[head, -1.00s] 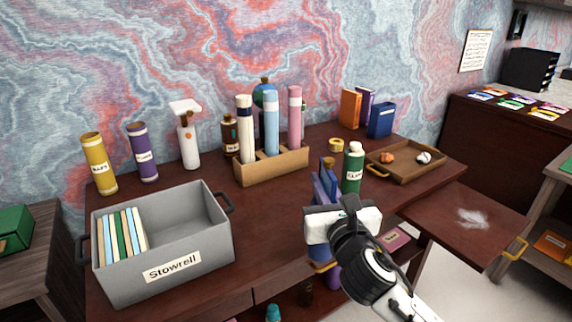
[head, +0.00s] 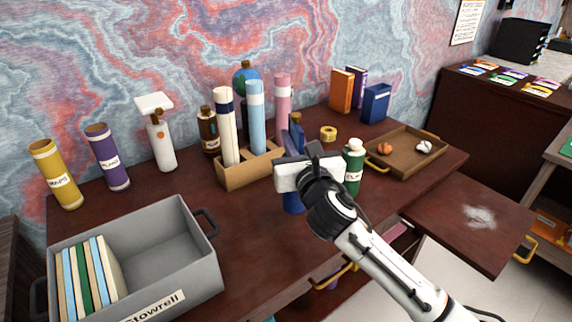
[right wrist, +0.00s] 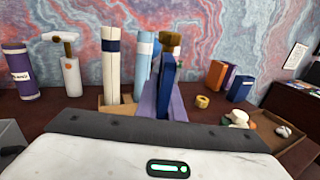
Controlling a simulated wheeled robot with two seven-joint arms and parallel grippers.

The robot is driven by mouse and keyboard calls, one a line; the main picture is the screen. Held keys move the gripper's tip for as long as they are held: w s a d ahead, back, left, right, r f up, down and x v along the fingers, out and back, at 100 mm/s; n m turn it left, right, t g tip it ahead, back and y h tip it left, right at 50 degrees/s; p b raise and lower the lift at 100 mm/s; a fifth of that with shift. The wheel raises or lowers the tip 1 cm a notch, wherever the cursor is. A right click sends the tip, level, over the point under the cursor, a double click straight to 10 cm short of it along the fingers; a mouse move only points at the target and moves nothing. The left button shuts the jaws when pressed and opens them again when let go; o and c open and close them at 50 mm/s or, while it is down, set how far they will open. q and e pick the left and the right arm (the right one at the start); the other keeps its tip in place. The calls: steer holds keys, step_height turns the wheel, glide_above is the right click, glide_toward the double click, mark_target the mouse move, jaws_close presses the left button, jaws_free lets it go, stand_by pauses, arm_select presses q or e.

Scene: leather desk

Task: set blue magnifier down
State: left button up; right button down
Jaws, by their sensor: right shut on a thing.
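My right gripper (head: 293,152) is over the middle of the desk, with its white body hiding much of what it holds. It is shut on the blue magnifier (head: 297,133), whose blue part and brown end show just past the gripper. In the right wrist view the magnifier (right wrist: 167,84) stands roughly upright between the fingers as a narrow blue shape seen edge-on. Its lens cannot be made out, and whether its lower end touches the desk is hidden. My left gripper is out of view.
A wooden holder (head: 232,178) with several rolled tubes stands just left of the gripper. A green bottle (head: 353,168) is close on its right. A wooden tray (head: 405,165) lies farther right. A grey box (head: 170,262) with books is at front left. The desk (head: 250,240) is bare between box and arm.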

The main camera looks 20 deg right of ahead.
steer(key=shift+f+b, duration=0.55)
steer(key=shift+f, duration=2.2)
steer(key=shift+f, duration=0.15)
steer(key=c, duration=1.9)
jaws_free()
steer(key=s, duration=1.2)
steer(key=shift+a, duration=0.25)
